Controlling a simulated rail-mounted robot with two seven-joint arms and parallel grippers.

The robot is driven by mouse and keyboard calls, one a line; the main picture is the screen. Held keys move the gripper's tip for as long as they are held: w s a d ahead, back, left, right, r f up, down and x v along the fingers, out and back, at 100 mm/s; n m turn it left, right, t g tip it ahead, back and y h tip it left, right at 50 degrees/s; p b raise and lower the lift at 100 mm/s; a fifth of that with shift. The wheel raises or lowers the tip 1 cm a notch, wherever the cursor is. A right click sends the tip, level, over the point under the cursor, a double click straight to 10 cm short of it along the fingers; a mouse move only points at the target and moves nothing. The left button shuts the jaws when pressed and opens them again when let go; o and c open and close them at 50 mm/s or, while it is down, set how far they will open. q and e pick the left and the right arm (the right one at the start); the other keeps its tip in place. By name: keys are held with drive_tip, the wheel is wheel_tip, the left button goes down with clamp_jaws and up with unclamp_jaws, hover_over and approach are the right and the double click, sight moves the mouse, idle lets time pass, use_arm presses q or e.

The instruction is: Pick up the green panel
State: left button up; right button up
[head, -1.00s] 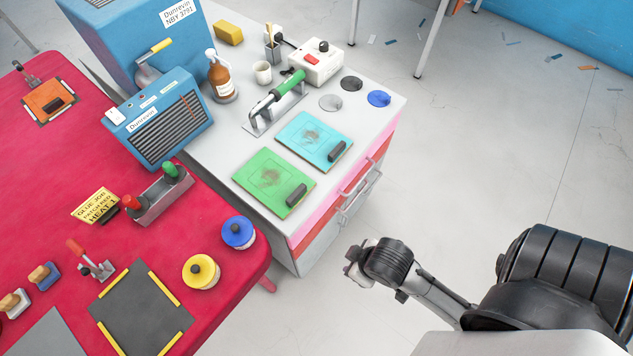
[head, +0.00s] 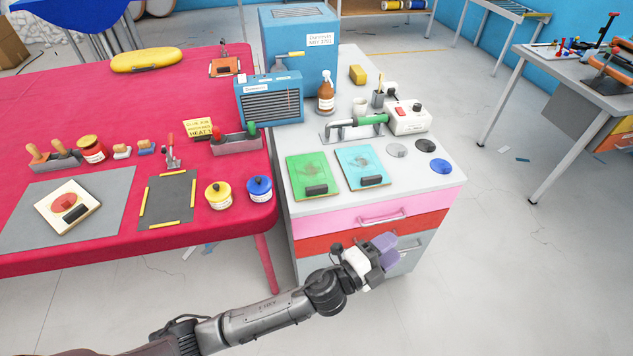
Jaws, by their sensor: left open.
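The green panel (head: 310,168) lies flat on the white top of the drawer cabinet, near its front left corner. A dark block handle (head: 316,190) sits on its front part. A turquoise panel (head: 364,160) with a similar handle lies just right of it. My left gripper (head: 382,253) is open and empty, in front of the cabinet drawers, below and to the right of the green panel, apart from it. Its fingertips look purple. My right gripper is out of view.
Behind the panels stand a green-handled tool (head: 370,119), a white switch box (head: 408,117) and a brown bottle (head: 325,96). The red table (head: 215,232) adjoins at left, with yellow and blue pots (head: 259,190) near its edge. Floor is clear right of the cabinet (head: 440,195).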

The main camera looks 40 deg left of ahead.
use_arm(q)
drive_tip(key=w+d+r+m+g+h+b, duration=0.15)
drive_tip(key=w+d+m+g+h, duration=0.3)
drive_tip(key=m+h, duration=0.6)
drive_tip(key=m+g+y+b, duration=0.5)
drive_tip(key=m+g+y, duration=0.95)
drive_tip(key=y, duration=0.35)
hover_over(318, 187)
drive_tip(key=shift+t+h, duration=0.25)
drive_tip(key=shift+t, duration=0.05)
wheel_tip(318, 187, down, 5)
drive_tip(key=shift+r, duration=0.1)
drive_tip(key=shift+f, duration=0.8)
